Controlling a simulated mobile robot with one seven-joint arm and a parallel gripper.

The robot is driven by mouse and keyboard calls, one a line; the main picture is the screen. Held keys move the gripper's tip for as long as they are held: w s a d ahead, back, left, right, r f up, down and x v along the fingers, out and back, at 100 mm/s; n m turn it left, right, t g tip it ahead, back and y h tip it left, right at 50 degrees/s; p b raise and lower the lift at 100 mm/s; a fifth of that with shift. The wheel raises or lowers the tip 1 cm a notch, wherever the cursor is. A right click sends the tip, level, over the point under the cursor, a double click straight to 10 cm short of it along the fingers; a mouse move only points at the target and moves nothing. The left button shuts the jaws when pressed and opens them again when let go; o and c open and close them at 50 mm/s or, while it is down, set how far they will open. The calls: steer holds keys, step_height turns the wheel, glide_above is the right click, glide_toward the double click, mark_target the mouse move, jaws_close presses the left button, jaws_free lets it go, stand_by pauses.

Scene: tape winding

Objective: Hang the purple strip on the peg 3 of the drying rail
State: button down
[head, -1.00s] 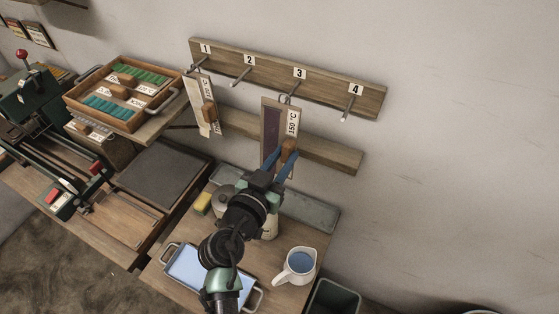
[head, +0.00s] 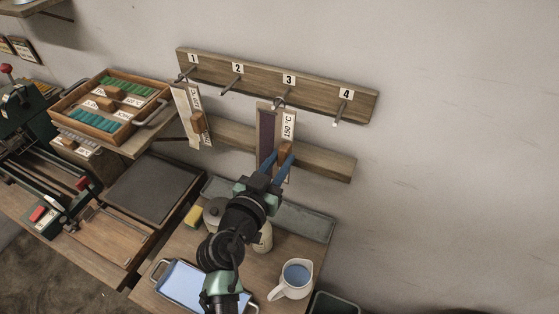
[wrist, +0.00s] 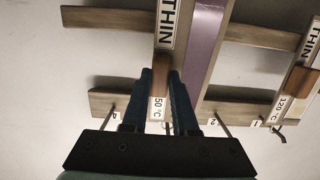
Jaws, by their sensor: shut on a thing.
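The purple strip (head: 267,137) is mounted on a board with a label reading 150 °C and a wooden grip block (head: 285,152). Its ring shows at peg 3 (head: 280,101) of the drying rail (head: 310,93); I cannot tell whether the ring is fully over the peg. My gripper (head: 278,164) is shut on the wooden block, from below. In the wrist view the purple strip (wrist: 203,40) and its label lie just beyond my gripper (wrist: 162,85). The peg 3 tip is hidden there behind the fingers.
Another strip board (head: 187,115) hangs on peg 1. Pegs 2 (head: 230,86) and 4 (head: 339,115) are bare. A tray of coloured strips (head: 110,103) stands left. A jug (head: 294,280) and a blue tray (head: 188,282) are on the bench below.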

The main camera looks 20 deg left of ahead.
steer(key=c, duration=0.6)
jaws_free()
steer(key=shift+s, duration=0.15)
steer(key=s+r+b, duration=0.1)
steer(key=s+b, duration=0.3)
steer(key=s, duration=0.8)
steer(key=shift+s+a+r, duration=0.2)
steer(key=shift+s+r, duration=0.1)
steer(key=shift+r, duration=0.1)
